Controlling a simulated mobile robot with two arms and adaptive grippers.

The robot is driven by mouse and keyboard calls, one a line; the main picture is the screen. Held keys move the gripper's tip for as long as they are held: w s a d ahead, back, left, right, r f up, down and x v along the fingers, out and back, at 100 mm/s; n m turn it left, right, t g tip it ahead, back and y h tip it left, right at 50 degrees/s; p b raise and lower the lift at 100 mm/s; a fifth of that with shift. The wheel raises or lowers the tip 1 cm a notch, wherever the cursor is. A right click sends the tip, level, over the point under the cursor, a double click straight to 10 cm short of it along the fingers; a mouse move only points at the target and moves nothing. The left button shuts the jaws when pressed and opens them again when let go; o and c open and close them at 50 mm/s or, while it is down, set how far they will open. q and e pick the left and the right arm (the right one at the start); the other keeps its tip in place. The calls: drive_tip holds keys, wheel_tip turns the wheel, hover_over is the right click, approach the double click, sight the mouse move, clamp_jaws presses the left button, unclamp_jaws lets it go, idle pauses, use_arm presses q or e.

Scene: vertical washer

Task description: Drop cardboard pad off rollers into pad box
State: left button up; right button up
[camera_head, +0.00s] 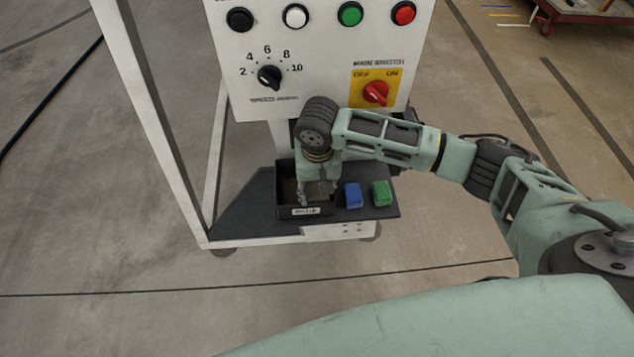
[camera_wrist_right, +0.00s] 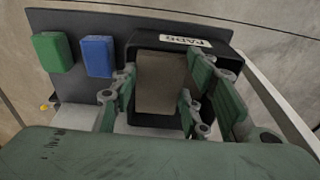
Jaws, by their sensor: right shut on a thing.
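The pad box (camera_head: 284,208) is a black open-topped bin on the dark shelf under the control panel. Its front label reads PADS in the right wrist view (camera_wrist_right: 187,41). My right gripper (camera_head: 317,197) points down into the box opening and is shut on the brown cardboard pad (camera_wrist_right: 160,83). The pad lies between the fingers, inside the outline of the box; whether it touches the floor of the box I cannot tell. The rollers cannot be made out. My left gripper is not in view.
A blue block (camera_head: 353,195) and a green block (camera_head: 381,193) sit on the shelf right of the box. The white control panel (camera_head: 325,65) with buttons, dial and red switch (camera_head: 376,93) stands close above. A white frame post (camera_head: 150,110) rises at the left.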

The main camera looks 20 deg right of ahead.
sight(317, 194)
drive_tip(key=shift+f, duration=0.15)
drive_tip(key=o, duration=0.8)
drive_tip(key=shift+c, duration=0.2)
drive_tip(key=shift+r, duration=0.2)
wheel_tip(317, 194, up, 13)
drive_tip(key=s+b, duration=0.1)
drive_tip(key=shift+a+f, duration=0.2)
drive_tip(key=shift+s, duration=0.15)
